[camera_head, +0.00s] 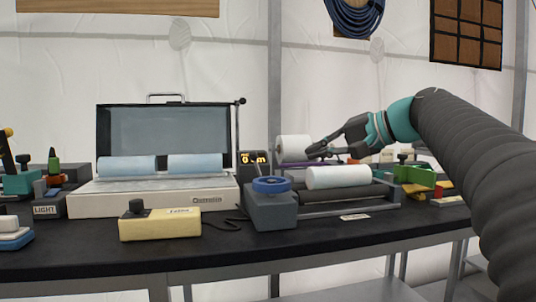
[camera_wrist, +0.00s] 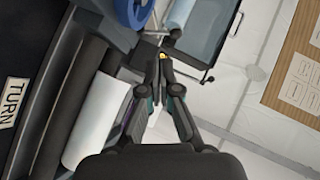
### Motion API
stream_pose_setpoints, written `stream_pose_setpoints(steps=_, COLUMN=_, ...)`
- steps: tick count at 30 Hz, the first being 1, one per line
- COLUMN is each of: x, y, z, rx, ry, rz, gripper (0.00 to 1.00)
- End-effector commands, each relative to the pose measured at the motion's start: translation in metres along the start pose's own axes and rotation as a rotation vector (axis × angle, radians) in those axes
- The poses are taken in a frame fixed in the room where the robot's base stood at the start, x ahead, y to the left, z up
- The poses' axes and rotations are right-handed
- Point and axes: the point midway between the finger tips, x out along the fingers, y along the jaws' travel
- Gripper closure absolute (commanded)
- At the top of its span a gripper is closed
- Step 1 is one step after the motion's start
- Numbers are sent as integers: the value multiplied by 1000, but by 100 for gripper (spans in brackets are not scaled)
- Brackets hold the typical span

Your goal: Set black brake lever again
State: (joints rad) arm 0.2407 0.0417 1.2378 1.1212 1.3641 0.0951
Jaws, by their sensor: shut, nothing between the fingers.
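My gripper (camera_head: 318,152) is shut and empty, reaching in from the right, above and behind the front white roll (camera_head: 338,177) of the winder. In the wrist view its fingertips (camera_wrist: 163,72) meet in the picture's middle, right of the white roll (camera_wrist: 97,124). I cannot pick out the black brake lever with certainty. Dark parts around the fingertips blend with the fingers, and the gripper may hide it. The winder's blue handwheel (camera_head: 271,185) sits on a grey block at its left end; it also shows in the wrist view (camera_wrist: 132,12).
A second white roll (camera_head: 293,148) stands behind. The open case (camera_head: 155,199) is left, with a thin black-knobbed post (camera_head: 239,120) beside it. A lit counter (camera_head: 254,158) is near the handwheel. A yellow box (camera_head: 160,225) stands in front. Green and red parts (camera_head: 420,177) are right.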

Motion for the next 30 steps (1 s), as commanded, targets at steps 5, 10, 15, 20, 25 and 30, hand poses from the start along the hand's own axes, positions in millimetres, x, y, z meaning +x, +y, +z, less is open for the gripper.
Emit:
stream_pose_setpoints(steps=5, x=-1, y=-16, z=-14, rx=-5, ry=-14, rz=-69, gripper=100)
stream_pose_setpoints(steps=10, x=14, y=-21, z=-13, rx=-7, ry=-22, rz=-79, gripper=100)
stream_pose_setpoints(steps=15, x=43, y=-23, z=-12, rx=-8, ry=-24, rz=-79, gripper=100)
stream_pose_setpoints(steps=20, x=73, y=-26, z=-11, rx=-8, ry=-23, rz=-78, gripper=100)
stream_pose_setpoints(steps=25, x=102, y=-27, z=-11, rx=-7, ry=-21, rz=-76, gripper=100)
stream_pose_setpoints(steps=30, x=125, y=-29, z=-12, rx=-6, ry=-18, rz=-76, gripper=100)
